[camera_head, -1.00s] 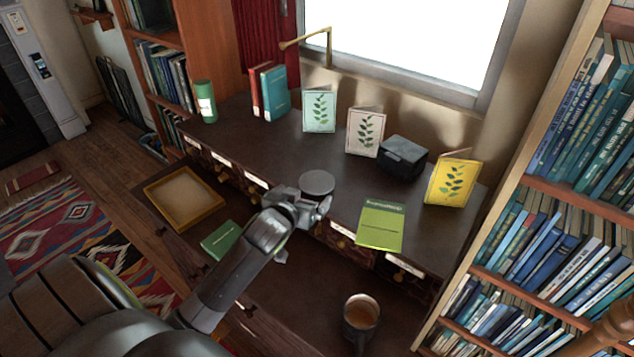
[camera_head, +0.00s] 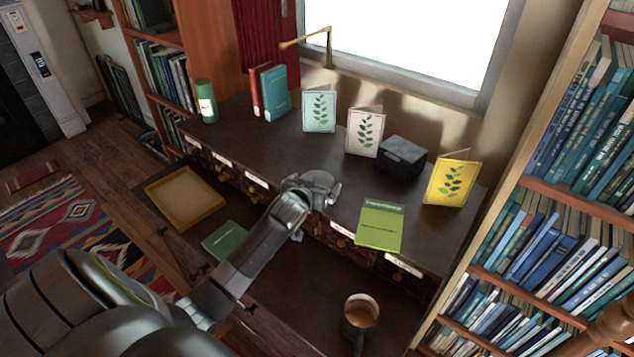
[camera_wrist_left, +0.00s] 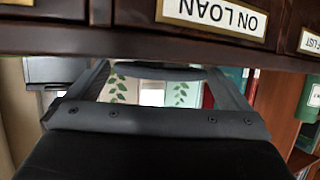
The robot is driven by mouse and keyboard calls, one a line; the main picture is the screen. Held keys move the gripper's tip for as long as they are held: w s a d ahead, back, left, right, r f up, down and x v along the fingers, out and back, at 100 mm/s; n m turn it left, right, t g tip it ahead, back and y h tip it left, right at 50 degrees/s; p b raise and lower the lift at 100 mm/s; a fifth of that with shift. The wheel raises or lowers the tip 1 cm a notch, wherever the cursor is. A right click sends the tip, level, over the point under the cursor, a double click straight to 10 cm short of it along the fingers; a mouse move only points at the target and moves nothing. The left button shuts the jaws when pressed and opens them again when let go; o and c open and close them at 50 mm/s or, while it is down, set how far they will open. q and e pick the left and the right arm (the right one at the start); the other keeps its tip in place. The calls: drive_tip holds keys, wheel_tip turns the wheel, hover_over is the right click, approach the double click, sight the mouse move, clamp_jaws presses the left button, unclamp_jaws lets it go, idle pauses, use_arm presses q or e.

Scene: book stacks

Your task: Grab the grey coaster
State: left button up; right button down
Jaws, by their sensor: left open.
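The grey coaster (camera_head: 320,175) is a flat round disc near the front edge of the dark upper desk surface, partly hidden by my left gripper. My left gripper (camera_head: 321,188) is open at the coaster, with its fingers around or just over its near side; contact cannot be told. In the left wrist view, which is upside down, the two fingers (camera_wrist_left: 165,82) stand apart, with a dark grey strip between them that looks like the coaster edge-on. My right gripper is not in view.
A green book (camera_head: 380,226) lies right of the gripper. Standing cards (camera_head: 319,112) and a dark box (camera_head: 402,157) are behind. Labelled drawers (camera_head: 257,181) run below the edge. A mug (camera_head: 360,315), a wooden tray (camera_head: 186,197) and another green book (camera_head: 224,239) lie lower down.

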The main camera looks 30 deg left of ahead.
use_arm(q)
drive_tip(key=c, duration=0.8)
